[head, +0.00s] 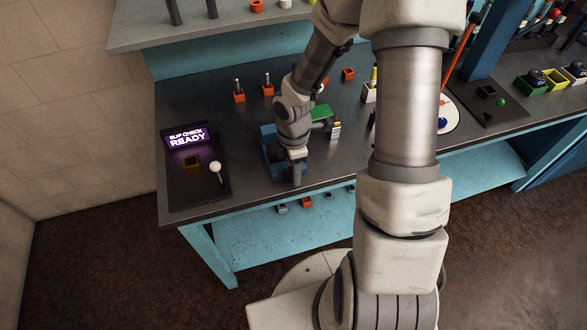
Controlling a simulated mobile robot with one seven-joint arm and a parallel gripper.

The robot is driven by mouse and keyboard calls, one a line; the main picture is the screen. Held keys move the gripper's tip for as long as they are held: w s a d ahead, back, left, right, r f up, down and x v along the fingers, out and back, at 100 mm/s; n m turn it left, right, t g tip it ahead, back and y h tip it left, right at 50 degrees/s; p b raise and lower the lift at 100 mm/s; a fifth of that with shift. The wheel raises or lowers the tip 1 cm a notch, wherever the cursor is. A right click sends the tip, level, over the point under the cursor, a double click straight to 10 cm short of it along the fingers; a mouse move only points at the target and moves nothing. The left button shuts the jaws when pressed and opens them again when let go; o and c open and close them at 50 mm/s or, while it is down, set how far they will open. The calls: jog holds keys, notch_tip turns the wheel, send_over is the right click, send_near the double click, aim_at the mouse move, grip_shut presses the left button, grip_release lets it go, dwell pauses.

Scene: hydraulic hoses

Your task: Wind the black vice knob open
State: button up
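A blue block-like body (267,133), which looks like the vice, stands near the front left of the dark bench top. My arm and gripper cover much of it. The black knob cannot be made out; it may be hidden behind my gripper. My gripper (297,175) points down at the front right side of the blue body, close to the bench's front edge. Its fingers are small and overlap in this view. I cannot tell whether they are open, shut or touching the knob.
Left of the vice is a dark panel with a lit sign (188,138) and a white-knobbed lever (216,168). A green part (321,112) lies close on the right. Orange holders (239,96) stand behind. Bare bench (215,110) shows at the left.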

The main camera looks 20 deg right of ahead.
grip_shut()
jog(key=shift+f+b, duration=0.1)
jog(key=shift+b, duration=0.35)
jog(key=b, duration=0.1)
jog(key=h+b, duration=0.1)
jog(key=shift+a+f+h+b, duration=0.2)
jog(key=shift+h+b, duration=0.1)
jog(key=shift+b, duration=0.05)
jog(key=h+b, duration=0.1)
jog(key=b, duration=0.1)
jog(key=h+b, duration=0.2)
jog(key=b, duration=0.1)
jog(key=shift+a+h+b, duration=0.3)
jog(key=shift+a+b, duration=0.05)
jog(key=shift+a, duration=0.05)
jog(key=h+b, duration=0.2)
jog(key=shift+a+h, duration=0.2)
jog(key=shift+h, duration=0.2)
jog(key=h+b, duration=0.1)
jog(key=h, duration=0.3)
jog(key=shift+a+f+b, duration=0.1)
jog(key=shift+a+b, duration=0.05)
jog(key=shift+b, duration=0.2)
jog(key=shift+h, duration=0.3)
jog(key=shift+o, duration=1.4)
grip_release()
